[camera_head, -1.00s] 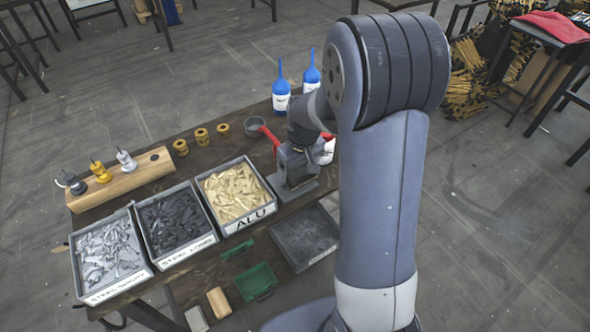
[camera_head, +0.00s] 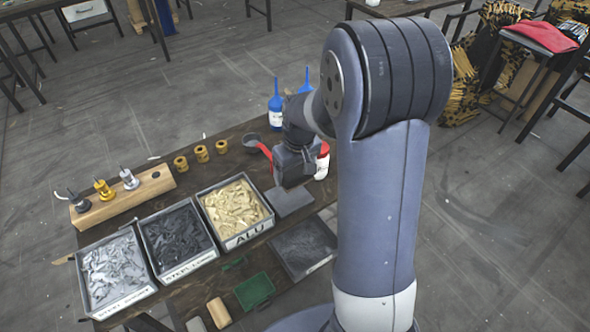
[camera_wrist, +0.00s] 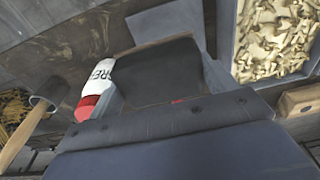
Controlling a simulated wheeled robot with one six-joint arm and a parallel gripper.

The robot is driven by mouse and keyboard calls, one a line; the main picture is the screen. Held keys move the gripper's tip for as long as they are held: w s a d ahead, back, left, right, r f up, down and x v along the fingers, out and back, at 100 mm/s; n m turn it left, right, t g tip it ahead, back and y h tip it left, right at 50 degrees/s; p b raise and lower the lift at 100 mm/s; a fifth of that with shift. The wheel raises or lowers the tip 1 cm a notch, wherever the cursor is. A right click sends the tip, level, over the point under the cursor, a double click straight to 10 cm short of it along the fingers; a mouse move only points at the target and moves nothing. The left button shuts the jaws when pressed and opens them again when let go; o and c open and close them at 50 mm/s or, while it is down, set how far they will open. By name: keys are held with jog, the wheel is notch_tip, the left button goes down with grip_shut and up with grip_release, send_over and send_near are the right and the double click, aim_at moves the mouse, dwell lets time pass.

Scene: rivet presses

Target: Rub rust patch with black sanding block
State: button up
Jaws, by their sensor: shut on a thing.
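In the wrist view, my gripper (camera_wrist: 165,82) is shut on the black sanding block (camera_wrist: 158,68), a wide dark block between its fingers. In the head view, my gripper (camera_head: 295,168) is over the back part of the wooden bench, and its own body hides the block. A flat grey plate (camera_head: 290,203) lies just in front of it and also shows beyond the block in the wrist view (camera_wrist: 165,22). I cannot make out a rust patch clearly. Contact between block and surface cannot be told.
A red-and-white bottle (camera_head: 322,165) stands close beside my gripper. Bins of light metal pieces (camera_head: 152,287), dark pieces (camera_head: 214,251) and ALU pieces (camera_head: 271,218) line the bench. A dark tray (camera_head: 280,262), a green tray (camera_head: 254,291) and blue-topped bottles (camera_head: 275,119) are near.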

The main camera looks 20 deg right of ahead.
jog(key=shift+r+p, duration=1.15)
jog(key=shift+r, duration=0.4)
jog(key=shift+f, duration=0.1)
